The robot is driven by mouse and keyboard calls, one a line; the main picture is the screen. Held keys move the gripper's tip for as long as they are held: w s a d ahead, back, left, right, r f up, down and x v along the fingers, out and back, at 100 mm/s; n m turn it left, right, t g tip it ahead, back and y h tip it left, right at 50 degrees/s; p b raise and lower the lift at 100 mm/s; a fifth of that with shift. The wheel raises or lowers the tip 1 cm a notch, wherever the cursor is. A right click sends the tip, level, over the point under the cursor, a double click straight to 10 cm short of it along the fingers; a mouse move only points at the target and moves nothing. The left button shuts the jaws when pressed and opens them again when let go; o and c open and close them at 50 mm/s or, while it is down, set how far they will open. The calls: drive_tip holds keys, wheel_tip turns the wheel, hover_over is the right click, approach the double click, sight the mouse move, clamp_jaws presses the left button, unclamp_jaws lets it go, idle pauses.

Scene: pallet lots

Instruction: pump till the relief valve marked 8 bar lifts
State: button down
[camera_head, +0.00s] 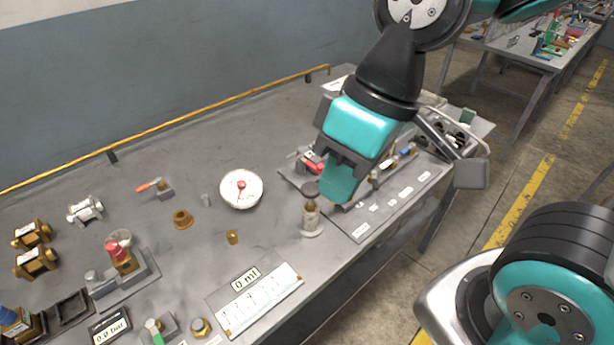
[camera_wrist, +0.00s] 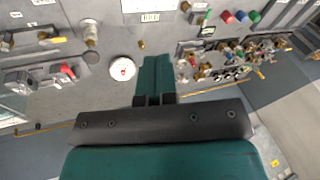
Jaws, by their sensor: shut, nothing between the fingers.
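My gripper (camera_head: 340,183) is shut and empty, its teal fingers pointing down over the bench. In the wrist view the fingers (camera_wrist: 154,75) lie together. Just left of and below the fingertips in the head view stands an upright pump-like cylinder (camera_head: 311,218) with a dark round knob (camera_head: 311,189) on top. Whether the fingers touch the knob cannot be told. A round white gauge (camera_head: 241,189) with a red needle lies left of it, also in the wrist view (camera_wrist: 122,68). A display (camera_head: 111,330) reads 0.0 bar. No 8 bar marking is legible.
A red-topped fitting (camera_head: 122,257) stands on a grey block at left. Brass blocks (camera_head: 34,262) lie farther left. A white ruled sheet (camera_head: 262,299) with a 0 ml label lies at the front. A labelled tray (camera_head: 385,205) lies at right.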

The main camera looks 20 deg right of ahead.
drive_tip(key=w+d+m+h+p, duration=0.2)
drive_tip(key=w+p, duration=0.2)
drive_tip(key=w, duration=0.7)
drive_tip(key=m+h+p, duration=0.1)
drive_tip(key=h+p, duration=0.1)
hover_over(310, 187)
wheel_tip(310, 187, down, 3)
drive_tip(key=shift+w+r, duration=0.1)
wheel_tip(310, 187, down, 14)
drive_tip(key=p, duration=0.3)
